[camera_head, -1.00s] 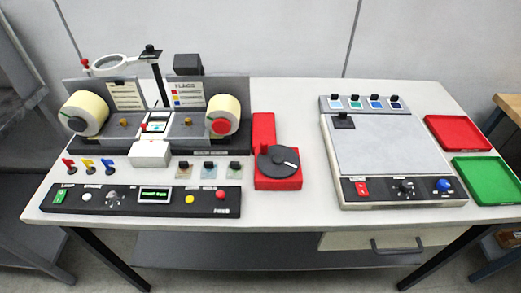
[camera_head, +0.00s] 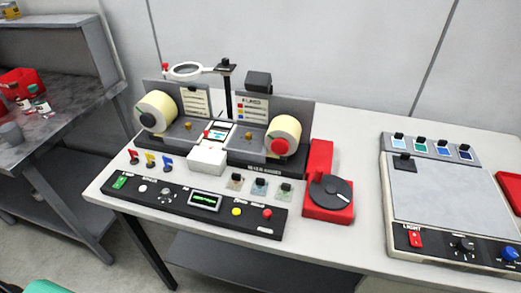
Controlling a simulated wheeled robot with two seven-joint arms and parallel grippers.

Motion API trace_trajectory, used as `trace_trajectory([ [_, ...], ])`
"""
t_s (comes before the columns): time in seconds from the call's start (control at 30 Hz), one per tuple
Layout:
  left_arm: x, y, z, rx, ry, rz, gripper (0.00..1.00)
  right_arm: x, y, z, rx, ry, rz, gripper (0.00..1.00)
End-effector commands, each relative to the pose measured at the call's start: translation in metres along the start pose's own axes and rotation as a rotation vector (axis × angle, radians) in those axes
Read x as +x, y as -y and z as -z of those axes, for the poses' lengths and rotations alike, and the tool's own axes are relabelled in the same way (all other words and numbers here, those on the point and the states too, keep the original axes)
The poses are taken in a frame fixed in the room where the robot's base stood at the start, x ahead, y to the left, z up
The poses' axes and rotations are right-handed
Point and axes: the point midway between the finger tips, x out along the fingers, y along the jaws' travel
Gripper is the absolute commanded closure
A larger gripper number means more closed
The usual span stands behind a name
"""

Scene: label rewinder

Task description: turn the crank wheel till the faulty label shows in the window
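The label rewinder (camera_head: 255,158) stands on the white table, with a cream label roll on a dark hub (camera_head: 155,111) at its left and a cream roll with a red hub (camera_head: 282,136) at its right. Between them is a small window (camera_head: 218,132) with a pale label strip; its print is too small to read. A red unit (camera_head: 320,165) to the right carries a dark round wheel (camera_head: 330,191) with a pale mark pointing to the lower right; it appears to be the crank wheel. Neither of my grippers is in view.
A control panel (camera_head: 190,207) with a lit green display lies along the front edge. Flags, small sample blocks and a magnifier (camera_head: 187,71) surround the rewinder. A light-box unit (camera_head: 445,195) stands at the right. A grey bench (camera_head: 60,120) is at the left.

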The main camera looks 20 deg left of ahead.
Motion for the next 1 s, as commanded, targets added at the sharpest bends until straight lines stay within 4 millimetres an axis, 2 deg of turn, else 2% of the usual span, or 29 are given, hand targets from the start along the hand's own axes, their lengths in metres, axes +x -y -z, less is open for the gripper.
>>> trace_trajectory([
  [0.87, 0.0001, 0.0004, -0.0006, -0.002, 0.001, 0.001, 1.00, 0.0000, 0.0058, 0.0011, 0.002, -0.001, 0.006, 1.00],
  [1.0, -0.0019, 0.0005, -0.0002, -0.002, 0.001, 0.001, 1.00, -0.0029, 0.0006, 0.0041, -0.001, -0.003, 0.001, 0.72],
])
